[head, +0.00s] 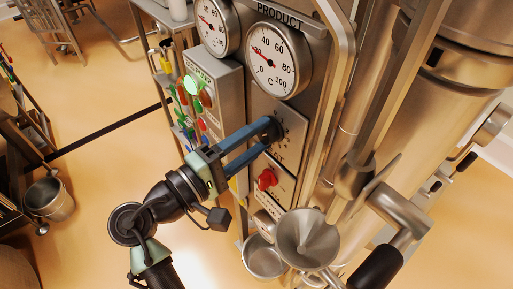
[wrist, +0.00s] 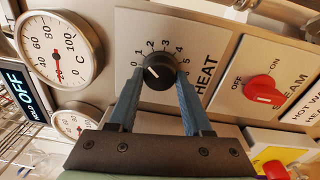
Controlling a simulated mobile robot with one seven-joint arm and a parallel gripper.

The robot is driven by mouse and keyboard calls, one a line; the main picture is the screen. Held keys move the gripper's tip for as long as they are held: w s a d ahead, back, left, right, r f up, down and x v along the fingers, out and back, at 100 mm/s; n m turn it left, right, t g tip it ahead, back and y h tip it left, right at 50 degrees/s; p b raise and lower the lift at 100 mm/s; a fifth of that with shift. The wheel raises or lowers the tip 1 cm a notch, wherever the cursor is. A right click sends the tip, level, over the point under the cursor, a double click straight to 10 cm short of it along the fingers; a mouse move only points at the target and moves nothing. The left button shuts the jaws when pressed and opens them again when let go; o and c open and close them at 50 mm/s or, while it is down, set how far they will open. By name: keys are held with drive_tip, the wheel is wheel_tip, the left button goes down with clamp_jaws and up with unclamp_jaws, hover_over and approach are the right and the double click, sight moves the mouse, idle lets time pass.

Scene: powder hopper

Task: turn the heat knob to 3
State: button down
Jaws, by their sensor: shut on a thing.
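The heat knob (wrist: 158,71) is round and black, on a grey panel marked HEAT with a scale from 0 to 5. Its white mark points to the upper left in the wrist view, by the low numbers 0 and 1; I cannot tell exactly which. My gripper (wrist: 157,80) has its two blue fingers shut on the knob, one on each side. In the head view my gripper (head: 264,132) reaches from the left to the panel, and its fingertips partly hide the knob (head: 273,129).
Below the heat plate in the head view is a red steam knob (head: 267,179); it also shows in the wrist view (wrist: 264,91). The PRODUCT gauge (head: 280,60) is above. A metal funnel (head: 306,238) and a black-handled lever (head: 376,268) stand at the lower right.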

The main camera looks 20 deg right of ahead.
drive_tip(key=m+b, duration=0.4)
drive_tip(key=b, duration=0.1)
drive_tip(key=m+b, duration=0.2)
drive_tip(key=shift+f+m+g+h, duration=0.3)
drive_tip(key=shift+m, duration=0.1)
drive_tip(key=m+b, duration=0.1)
drive_tip(key=b, duration=0.1)
drive_tip(key=m+b, duration=0.2)
drive_tip(key=shift+r+m, duration=0.25)
drive_tip(key=shift+m, duration=0.05)
drive_tip(key=shift+c, duration=1.6)
unclamp_jaws()
drive_tip(key=shift+r, duration=0.1)
drive_tip(key=shift+a, duration=0.1)
drive_tip(key=v, duration=1.2)
drive_tip(key=shift+a+b, duration=0.35)
drive_tip(key=shift+a, duration=0.05)
